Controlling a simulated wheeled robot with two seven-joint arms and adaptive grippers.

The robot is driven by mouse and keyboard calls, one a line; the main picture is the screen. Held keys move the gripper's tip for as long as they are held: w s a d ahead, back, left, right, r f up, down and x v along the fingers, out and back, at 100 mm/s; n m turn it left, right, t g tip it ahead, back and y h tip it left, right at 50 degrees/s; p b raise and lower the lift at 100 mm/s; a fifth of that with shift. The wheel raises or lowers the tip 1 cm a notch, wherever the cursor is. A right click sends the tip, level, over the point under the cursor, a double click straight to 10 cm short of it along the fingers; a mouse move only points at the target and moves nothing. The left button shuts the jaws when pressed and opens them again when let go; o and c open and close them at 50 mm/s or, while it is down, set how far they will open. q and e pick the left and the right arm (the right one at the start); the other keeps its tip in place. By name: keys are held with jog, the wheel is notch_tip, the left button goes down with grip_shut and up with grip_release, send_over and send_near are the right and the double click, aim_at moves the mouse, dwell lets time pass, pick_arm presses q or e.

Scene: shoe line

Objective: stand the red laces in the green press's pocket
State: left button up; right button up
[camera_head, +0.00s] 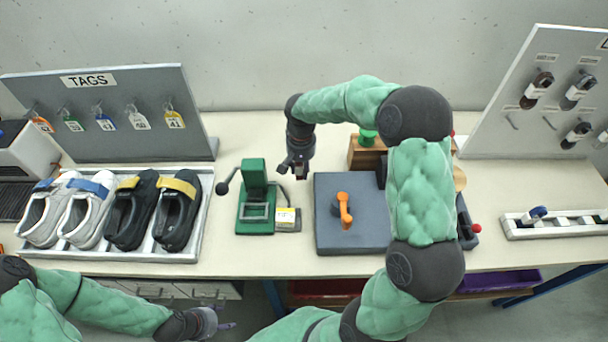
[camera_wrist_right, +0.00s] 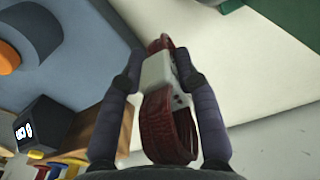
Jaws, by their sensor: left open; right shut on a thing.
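The red laces (camera_wrist_right: 168,130) are a dark red bundle with a white band around the middle, seen in the right wrist view. My right gripper (camera_wrist_right: 160,85) is shut on them at the band. In the head view my right gripper (camera_head: 299,170) is above the table, behind and right of the green press (camera_head: 255,205). The laces are too small there to make out well. The press has a dark lever at its left and a frame-like pocket at its front. My left gripper (camera_head: 222,326) is open and empty, low in front of the table edge.
A dark grey block with an orange handle (camera_head: 344,210) stands further right. A tray of shoes (camera_head: 203,215) is at left. Pegboards stand behind at both sides.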

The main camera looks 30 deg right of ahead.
jog(key=f, duration=0.1)
jog(key=w+d+f, duration=0.1)
jog(key=d+f, duration=0.1)
jog(key=shift+w+d+f+b, duration=0.15)
jog(key=shift+w+f+b, duration=0.1)
jog(key=shift+w+b, duration=0.1)
jog(key=shift+w+d+f+b, duration=0.15)
jog(key=shift+f+b, duration=0.35)
jog(key=shift+f, duration=1.2)
jog(key=shift+f, duration=0.2)
jog(key=o, duration=1)
jog(key=shift+r, duration=0.1)
